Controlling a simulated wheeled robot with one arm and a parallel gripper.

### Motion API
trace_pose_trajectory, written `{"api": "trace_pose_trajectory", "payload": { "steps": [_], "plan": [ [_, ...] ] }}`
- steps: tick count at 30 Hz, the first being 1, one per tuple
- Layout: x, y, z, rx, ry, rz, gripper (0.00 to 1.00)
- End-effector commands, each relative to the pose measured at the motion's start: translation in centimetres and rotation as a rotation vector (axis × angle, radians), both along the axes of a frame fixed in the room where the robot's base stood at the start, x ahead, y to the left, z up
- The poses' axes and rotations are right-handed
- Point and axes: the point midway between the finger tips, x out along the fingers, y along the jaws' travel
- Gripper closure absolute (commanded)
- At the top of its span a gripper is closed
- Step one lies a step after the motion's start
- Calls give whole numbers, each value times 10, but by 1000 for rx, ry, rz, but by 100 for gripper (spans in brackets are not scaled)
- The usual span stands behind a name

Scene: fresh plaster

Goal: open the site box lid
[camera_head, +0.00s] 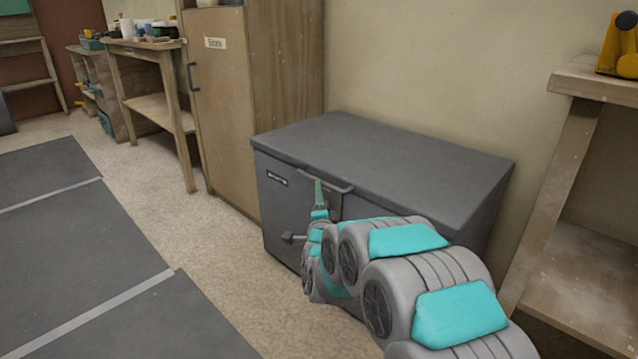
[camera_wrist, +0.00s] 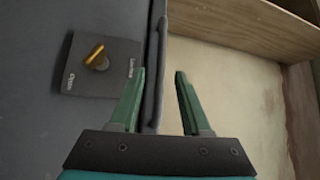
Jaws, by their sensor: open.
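The site box (camera_head: 280,215) is a dark grey chest against the wall, and its flat lid (camera_head: 390,155) is down. A dark handle bar (camera_head: 325,180) runs along the lid's front edge. My gripper (camera_head: 318,187) is at this bar, partly hidden by my arm. In the wrist view my gripper (camera_wrist: 160,78) is open, its green fingers on either side of the dark lip (camera_wrist: 157,60), which lies closer to the left finger. Contact cannot be told. A latch plate (camera_wrist: 120,80) marked with two labels carries a brass knob (camera_wrist: 95,55); its setting is unclear.
A tall wooden cabinet (camera_head: 222,100) stands left of the box. A wooden shelf unit (camera_head: 570,150) with a yellow object (camera_head: 622,48) is close on the right. A workbench (camera_head: 145,70) is farther back. Dark mats (camera_head: 70,240) cover the floor at left; the floor before the box is clear.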

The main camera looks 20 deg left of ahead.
Motion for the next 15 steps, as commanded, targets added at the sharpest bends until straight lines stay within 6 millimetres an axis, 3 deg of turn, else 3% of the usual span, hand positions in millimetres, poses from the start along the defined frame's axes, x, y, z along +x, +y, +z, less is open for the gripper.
{"api": "trace_pose_trajectory", "payload": {
  "steps": [9, 15],
  "plan": [
    [38, 16, 7, 1, -6, 0, 53],
    [53, 23, 8, -2, -2, 1, 53]
  ]
}}
